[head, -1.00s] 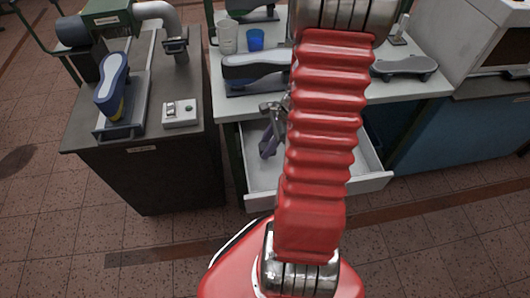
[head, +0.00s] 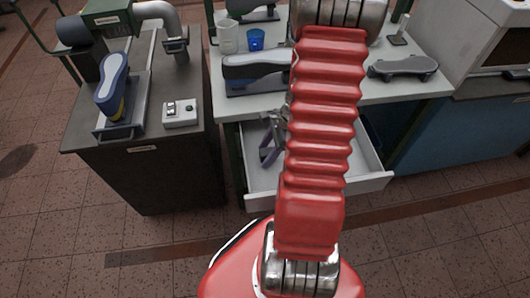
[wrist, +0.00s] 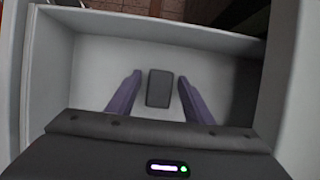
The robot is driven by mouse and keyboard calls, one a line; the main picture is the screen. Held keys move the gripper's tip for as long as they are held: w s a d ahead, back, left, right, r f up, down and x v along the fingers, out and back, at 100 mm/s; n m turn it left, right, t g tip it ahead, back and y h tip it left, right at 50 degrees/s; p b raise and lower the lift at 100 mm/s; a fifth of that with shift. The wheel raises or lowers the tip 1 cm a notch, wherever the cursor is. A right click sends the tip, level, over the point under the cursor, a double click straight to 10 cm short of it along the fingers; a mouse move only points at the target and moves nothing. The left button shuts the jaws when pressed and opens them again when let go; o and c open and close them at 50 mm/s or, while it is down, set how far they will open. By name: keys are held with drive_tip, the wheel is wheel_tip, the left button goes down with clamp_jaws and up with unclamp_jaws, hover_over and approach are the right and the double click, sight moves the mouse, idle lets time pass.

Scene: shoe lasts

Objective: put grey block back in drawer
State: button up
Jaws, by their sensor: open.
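The grey block (wrist: 160,88) is a small dark rectangle inside the open white drawer (wrist: 110,60) in the wrist view. It appears to lie on the drawer floor. My gripper (wrist: 158,95) is open, with one purple finger on each side of the block and a visible gap at both sides. In the head view the open drawer (head: 270,195) is under the workbench, and my gripper (head: 270,150) reaches into it, partly hidden by my red arm. The block is hidden in the head view.
A dark cabinet (head: 150,170) stands close on the left. The drawer walls surround my fingers.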

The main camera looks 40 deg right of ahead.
drive_tip(key=shift+r, duration=0.1)
drive_tip(key=v, duration=1.2)
idle(0.8)
drive_tip(key=w+a+r+n+h, duration=0.2)
drive_tip(key=w+a+r+n, duration=0.1)
drive_tip(key=a+r+n, duration=0.95)
drive_tip(key=s+a+r+n+t+h, duration=0.1)
drive_tip(key=s+a+r+n, duration=0.1)
drive_tip(key=a+n, duration=0.4)
drive_tip(key=s+a+r+n+t, duration=0.2)
drive_tip(key=a+r+n, duration=0.3)
drive_tip(key=a, duration=0.4)
drive_tip(key=shift+s+r+n+h, duration=0.25)
drive_tip(key=shift+n+h, duration=0.15)
drive_tip(key=shift+n, duration=0.25)
